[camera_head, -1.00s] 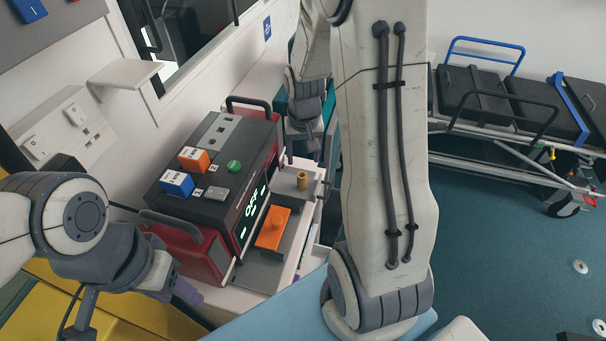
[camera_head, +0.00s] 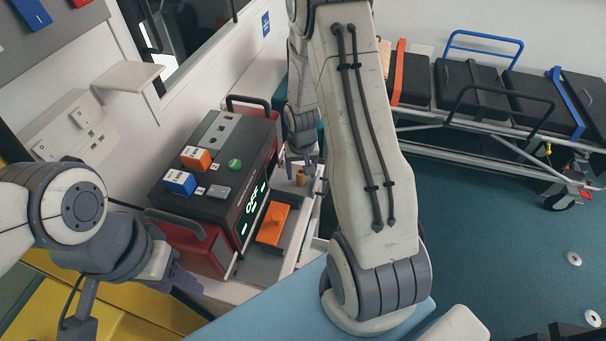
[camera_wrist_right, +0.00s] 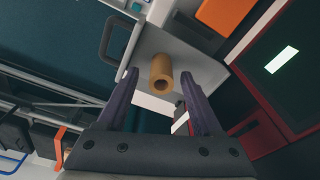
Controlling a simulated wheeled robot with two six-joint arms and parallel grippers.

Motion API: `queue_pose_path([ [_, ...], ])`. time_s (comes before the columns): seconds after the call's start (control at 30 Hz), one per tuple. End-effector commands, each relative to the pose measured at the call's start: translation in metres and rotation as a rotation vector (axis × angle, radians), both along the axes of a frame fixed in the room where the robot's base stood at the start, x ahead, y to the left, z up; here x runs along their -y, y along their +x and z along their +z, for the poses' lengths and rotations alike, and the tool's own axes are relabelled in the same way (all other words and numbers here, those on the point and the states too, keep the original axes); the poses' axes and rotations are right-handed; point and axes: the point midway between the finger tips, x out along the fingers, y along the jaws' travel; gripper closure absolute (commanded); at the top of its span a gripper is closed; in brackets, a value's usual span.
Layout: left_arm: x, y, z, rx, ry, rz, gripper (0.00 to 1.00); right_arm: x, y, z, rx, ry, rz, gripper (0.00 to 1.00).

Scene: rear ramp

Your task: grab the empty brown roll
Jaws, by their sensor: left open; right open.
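The brown roll (camera_head: 301,177) is a short hollow tube on the light ledge beside the monitor unit. In the right wrist view the roll (camera_wrist_right: 161,68) shows its open end with a dark hole. My right gripper (camera_wrist_right: 160,80) is open, with one finger on each side of the roll in that view. In the head view my right gripper (camera_head: 302,162) is just above and around the roll's top; contact cannot be made out. My left gripper (camera_head: 178,275) is open and empty, low at the left in front of the red case.
The black unit (camera_head: 222,165) with blue and orange blocks on top stands left of the roll. An orange block (camera_head: 272,224) sits on the grey plate in front of it. A stretcher (camera_head: 480,95) stands at right. My right arm covers the middle of the head view.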

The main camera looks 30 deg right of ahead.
Motion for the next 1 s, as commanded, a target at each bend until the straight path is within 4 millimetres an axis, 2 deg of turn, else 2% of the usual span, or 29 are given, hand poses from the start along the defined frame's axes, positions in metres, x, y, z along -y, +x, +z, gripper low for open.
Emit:
queue_pose_path([
  [0.03, 0.000, 0.000, 0.000, 0.000, 0.000, 0.000, 0.50, 0.000, 0.000, 0.000, 0.000, 0.000, 0.000, 0.37],
  [0.2, 0.000, 0.000, 0.000, 0.000, 0.000, 0.000, 0.50, 0.000, 0.000, 0.000, 0.000, 0.000, 0.000, 1.00],
  [0.67, 0.000, 0.000, -0.003, 0.000, 0.000, 0.000, 0.50, 0.000, 0.001, 0.006, 0.003, -0.001, 0.001, 1.00],
  [0.97, 0.000, 0.000, -0.016, 0.000, 0.000, -0.001, 0.50, 0.000, 0.001, 0.042, 0.006, -0.004, 0.000, 1.00],
  [1.0, 0.000, 0.000, -0.018, 0.000, 0.000, -0.001, 0.50, 0.007, -0.006, 0.045, 0.004, -0.003, -0.005, 1.00],
])
